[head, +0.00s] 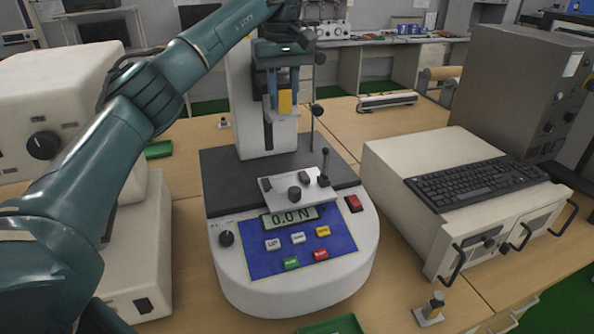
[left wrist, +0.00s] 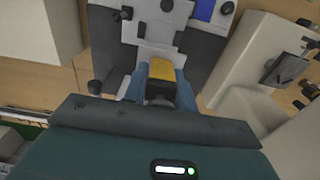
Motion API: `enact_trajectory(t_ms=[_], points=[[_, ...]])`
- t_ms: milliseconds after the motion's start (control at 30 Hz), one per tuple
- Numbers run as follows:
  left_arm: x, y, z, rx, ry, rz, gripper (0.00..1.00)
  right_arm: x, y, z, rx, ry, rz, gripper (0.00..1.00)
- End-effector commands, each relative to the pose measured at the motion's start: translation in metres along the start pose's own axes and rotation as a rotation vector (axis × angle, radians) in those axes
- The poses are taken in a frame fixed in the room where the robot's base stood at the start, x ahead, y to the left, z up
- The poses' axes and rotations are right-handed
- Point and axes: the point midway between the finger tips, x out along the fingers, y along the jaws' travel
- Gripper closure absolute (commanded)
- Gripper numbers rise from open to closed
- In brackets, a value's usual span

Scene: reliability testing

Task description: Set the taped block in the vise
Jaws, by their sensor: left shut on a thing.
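My left gripper (head: 285,103) is shut on the taped block (head: 285,101), which shows a yellow face. It holds the block in front of the tester's white column, above the dark bed. In the left wrist view the block (left wrist: 161,70) shows yellow between the blue fingers (left wrist: 160,85). The vise (head: 293,191) appears to be the light metal fixture with dark knobs on the tester's bed, below and nearer than the block. It also shows in the left wrist view (left wrist: 157,28). The block is apart from it. My right gripper is not in view.
The tester (head: 297,272) has a display reading 0.0 N and several buttons. A vertical rod with black knobs (head: 317,110) stands right of the gripper. A beige unit with a keyboard (head: 474,182) stands at right. White equipment (head: 60,100) stands at left. A green tray (head: 333,325) lies in front.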

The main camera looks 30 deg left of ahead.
Motion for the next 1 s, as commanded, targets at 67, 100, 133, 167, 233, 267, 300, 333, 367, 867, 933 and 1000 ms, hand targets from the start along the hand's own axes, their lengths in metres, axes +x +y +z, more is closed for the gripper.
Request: enact_trajectory(t_ms=[67, 100, 133, 167, 233, 267, 300, 333, 367, 867, 933, 1000], points=[[0.002, 0.000, 0.000, -0.003, -0.001, 0.000, 1.00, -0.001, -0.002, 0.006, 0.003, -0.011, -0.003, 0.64], [0.007, 0.000, 0.000, -0.004, -0.003, -0.001, 1.00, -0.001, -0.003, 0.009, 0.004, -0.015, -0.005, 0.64], [0.013, 0.000, 0.000, -0.004, -0.004, -0.002, 1.00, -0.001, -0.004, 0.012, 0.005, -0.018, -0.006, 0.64], [0.019, 0.000, 0.000, -0.004, -0.005, -0.002, 1.00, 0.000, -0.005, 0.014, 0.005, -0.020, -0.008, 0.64], [0.035, -0.001, 0.000, -0.004, -0.005, -0.003, 1.00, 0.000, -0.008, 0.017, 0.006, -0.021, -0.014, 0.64], [0.043, -0.001, 0.000, -0.004, -0.005, -0.005, 1.00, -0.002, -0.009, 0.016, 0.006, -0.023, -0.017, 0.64], [0.054, -0.002, 0.000, -0.004, -0.005, -0.005, 1.00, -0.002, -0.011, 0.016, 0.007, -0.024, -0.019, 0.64], [0.061, -0.002, 0.000, -0.003, -0.004, -0.005, 1.00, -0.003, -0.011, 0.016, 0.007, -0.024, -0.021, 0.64], [0.069, -0.002, 0.000, -0.004, -0.004, -0.005, 1.00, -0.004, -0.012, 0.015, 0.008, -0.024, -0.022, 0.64], [0.145, -0.001, 0.000, -0.004, -0.002, -0.001, 1.00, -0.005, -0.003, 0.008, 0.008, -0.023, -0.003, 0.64], [0.153, -0.001, 0.000, -0.004, -0.002, -0.001, 1.00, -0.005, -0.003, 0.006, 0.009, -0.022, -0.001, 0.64], [0.164, -0.001, 0.000, -0.004, -0.003, -0.003, 1.00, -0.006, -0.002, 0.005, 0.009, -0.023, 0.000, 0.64]])
